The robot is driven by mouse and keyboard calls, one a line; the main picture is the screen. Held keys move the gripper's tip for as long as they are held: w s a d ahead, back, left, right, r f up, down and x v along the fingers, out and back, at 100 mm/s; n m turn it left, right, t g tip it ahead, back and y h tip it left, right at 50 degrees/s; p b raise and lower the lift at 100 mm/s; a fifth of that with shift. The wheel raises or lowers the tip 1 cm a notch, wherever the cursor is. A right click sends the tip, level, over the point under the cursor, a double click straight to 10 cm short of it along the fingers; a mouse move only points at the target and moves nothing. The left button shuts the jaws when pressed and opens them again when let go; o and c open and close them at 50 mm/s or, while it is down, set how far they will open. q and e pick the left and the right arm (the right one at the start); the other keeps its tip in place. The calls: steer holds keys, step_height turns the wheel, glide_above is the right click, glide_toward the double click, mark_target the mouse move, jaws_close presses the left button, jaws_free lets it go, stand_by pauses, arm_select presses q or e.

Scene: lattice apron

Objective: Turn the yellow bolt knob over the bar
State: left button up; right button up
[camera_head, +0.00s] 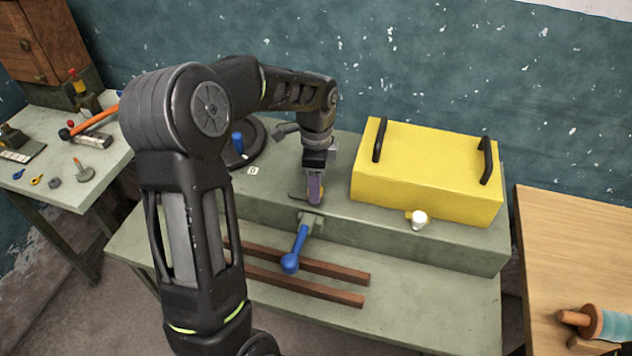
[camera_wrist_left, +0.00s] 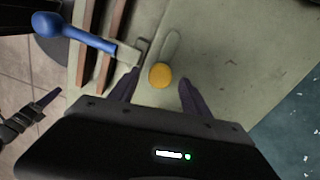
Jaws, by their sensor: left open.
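The yellow knob (camera_wrist_left: 160,75) shows as a round cap in the left wrist view, between the fingertips of my open left gripper (camera_wrist_left: 158,88), with a gap on each side. A pale grey bar (camera_wrist_left: 171,45) lies right beside the knob; I cannot tell whether they touch. In the head view my left gripper (camera_head: 315,190) points down at the grey bench ledge and mostly hides the knob and bar. A dark part, seemingly my right gripper (camera_wrist_left: 28,114), is at the left edge of the wrist view, its jaws unclear.
A blue-handled lever (camera_head: 297,250) sticks out in front of the ledge, close to my left gripper, above two brown rails (camera_head: 310,284). A yellow box lid (camera_head: 425,170) with black handles stands to the right. A black ring with a blue knob (camera_head: 238,144) lies behind left.

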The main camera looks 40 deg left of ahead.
arm_select(q)
steer(key=shift+f, duration=0.55)
steer(key=shift+c, duration=0.3)
jaws_close()
